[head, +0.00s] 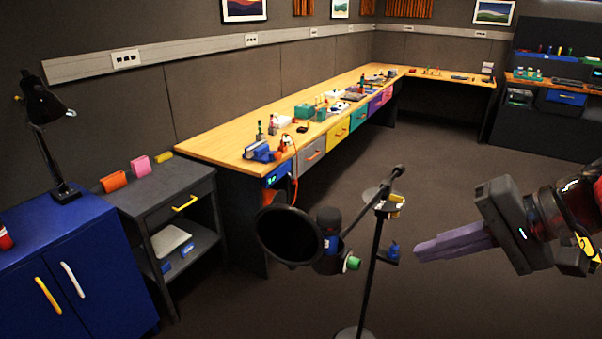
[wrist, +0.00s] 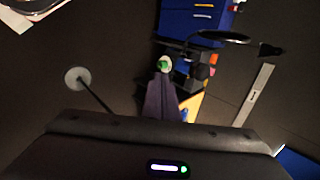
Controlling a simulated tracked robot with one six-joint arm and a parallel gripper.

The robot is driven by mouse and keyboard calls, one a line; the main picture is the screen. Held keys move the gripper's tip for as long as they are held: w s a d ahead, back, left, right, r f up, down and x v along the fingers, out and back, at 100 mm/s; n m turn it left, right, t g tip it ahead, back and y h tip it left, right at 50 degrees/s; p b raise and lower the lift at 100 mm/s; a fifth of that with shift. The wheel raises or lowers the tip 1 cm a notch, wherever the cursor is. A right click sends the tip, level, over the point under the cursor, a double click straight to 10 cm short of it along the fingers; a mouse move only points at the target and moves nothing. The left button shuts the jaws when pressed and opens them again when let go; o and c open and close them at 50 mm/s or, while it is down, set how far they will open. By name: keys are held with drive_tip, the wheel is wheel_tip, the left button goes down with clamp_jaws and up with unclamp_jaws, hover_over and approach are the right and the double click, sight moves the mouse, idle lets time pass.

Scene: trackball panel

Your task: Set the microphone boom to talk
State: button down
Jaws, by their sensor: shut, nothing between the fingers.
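The microphone boom stands on the floor in the middle of the head view, with an upright black stand (head: 371,262) on a round base. A dark round pop filter (head: 289,236) and a black microphone (head: 328,222) hang at its left side. A green knob (head: 353,263) sits low on the microphone; in the wrist view the green piece (wrist: 164,66) shows just beyond my fingertips. A yellow clamp (head: 391,206) and a small blue part (head: 392,250) are on the stand. My gripper (head: 418,250) is shut and empty, right of the stand, pointing left. Any talk marking is not readable.
A long wooden bench (head: 232,141) with coloured drawers runs along the left wall. A blue cabinet (head: 95,288), a dark lamp (head: 45,120) and a dark shelf unit (head: 180,204) stand at left. Open floor (head: 450,165) lies behind the stand.

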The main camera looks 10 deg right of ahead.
drive_tip(key=shift+a, duration=0.1)
approach(345, 260)
drive_tip(key=shift+x, duration=2.75)
drive_tip(key=shift+s+f, duration=0.1)
drive_tip(key=shift+a, duration=0.2)
